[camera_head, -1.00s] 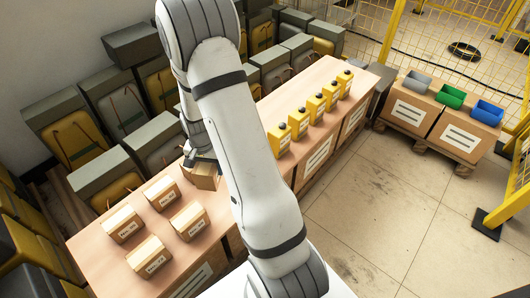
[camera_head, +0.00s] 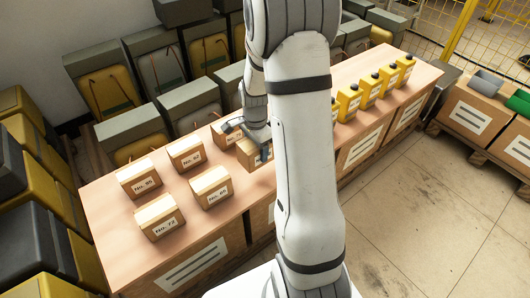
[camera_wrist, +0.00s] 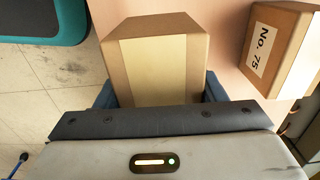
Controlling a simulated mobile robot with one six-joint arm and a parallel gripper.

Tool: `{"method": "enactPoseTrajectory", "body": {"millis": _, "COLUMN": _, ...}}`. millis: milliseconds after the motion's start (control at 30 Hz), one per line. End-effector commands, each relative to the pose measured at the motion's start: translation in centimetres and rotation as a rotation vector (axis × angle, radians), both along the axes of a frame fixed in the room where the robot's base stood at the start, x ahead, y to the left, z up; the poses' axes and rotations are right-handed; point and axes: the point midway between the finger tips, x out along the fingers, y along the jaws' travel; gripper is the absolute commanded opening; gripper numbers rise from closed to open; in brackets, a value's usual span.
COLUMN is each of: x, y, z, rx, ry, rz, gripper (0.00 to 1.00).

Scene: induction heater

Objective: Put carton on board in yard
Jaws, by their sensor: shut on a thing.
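A brown carton with a pale tape band sits between my gripper's jaws; it fills the upper middle of the wrist view (camera_wrist: 155,60). In the head view this carton (camera_head: 246,157) is partly hidden by my gripper (camera_head: 258,148), which is shut on it from above. It is over the wooden bench (camera_head: 150,250); I cannot tell whether it touches the top. A carton labelled No. 75 (camera_wrist: 285,45) stands close beside it, apart from it. I cannot make out the board in either view.
Several other numbered cartons (camera_head: 185,154) stand on the bench's left half. Yellow boxes with dark knobs (camera_head: 370,92) line its far right. Large yellow and grey cases (camera_head: 105,90) crowd behind. Clear floor (camera_head: 410,210) lies right, before cartons with bins (camera_head: 487,83).

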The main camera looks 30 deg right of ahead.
Motion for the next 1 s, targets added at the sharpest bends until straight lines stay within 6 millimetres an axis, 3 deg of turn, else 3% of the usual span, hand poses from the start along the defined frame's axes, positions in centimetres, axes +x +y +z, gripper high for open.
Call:
{"method": "enactPoseTrajectory", "body": {"millis": 400, "x": 0.0, "y": 0.0, "z": -4.9, "rx": 0.0, "ry": 0.0, "rz": 0.0, "gripper": 0.3}}
{"method": "enactPoseTrajectory", "body": {"millis": 800, "x": 0.0, "y": -0.1, "z": -5.4, "rx": -0.001, "ry": -0.001, "rz": 0.0, "gripper": 0.3}}
{"method": "enactPoseTrajectory", "body": {"millis": 833, "x": 0.0, "y": -0.1, "z": -5.3, "rx": 0.0, "ry": -0.001, "rz": 0.0, "gripper": 0.65}}
{"method": "enactPoseTrajectory", "body": {"millis": 1000, "x": 0.0, "y": -0.1, "z": -5.3, "rx": 0.0, "ry": -0.001, "rz": 0.0, "gripper": 0.79}}
